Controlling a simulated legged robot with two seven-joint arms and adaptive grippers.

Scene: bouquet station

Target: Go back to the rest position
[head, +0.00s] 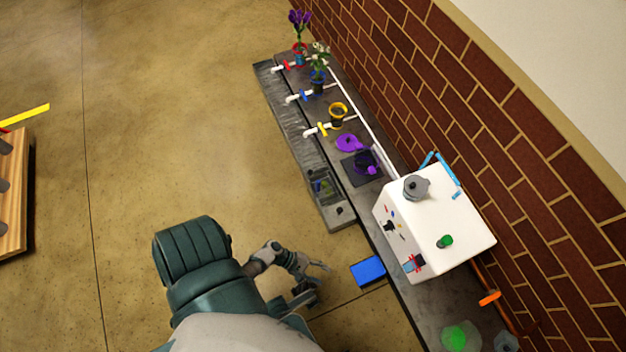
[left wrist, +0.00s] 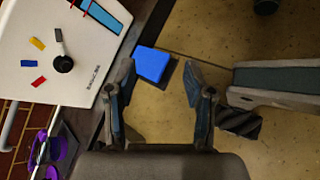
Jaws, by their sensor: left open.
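My left gripper (head: 318,280) is in the lower middle of the head view, to the left of the counter and over the floor. In the left wrist view my left gripper (left wrist: 160,85) has its two fingers spread wide apart. Nothing is held between them. A blue block or pad (head: 368,271) lies to the right of the gripper in the head view, at the counter's edge. In the left wrist view the blue pad (left wrist: 152,64) shows beyond the fingertips, apart from them. My right gripper cannot be made out in either view.
A white box machine (head: 440,225) stands on the grey counter (head: 398,305) against the brick wall. Vases with flowers (head: 300,50), a yellow-rimmed pot (head: 338,113) and purple items (head: 350,143) line the counter. A wooden table (head: 14,200) is far left. The floor between is clear.

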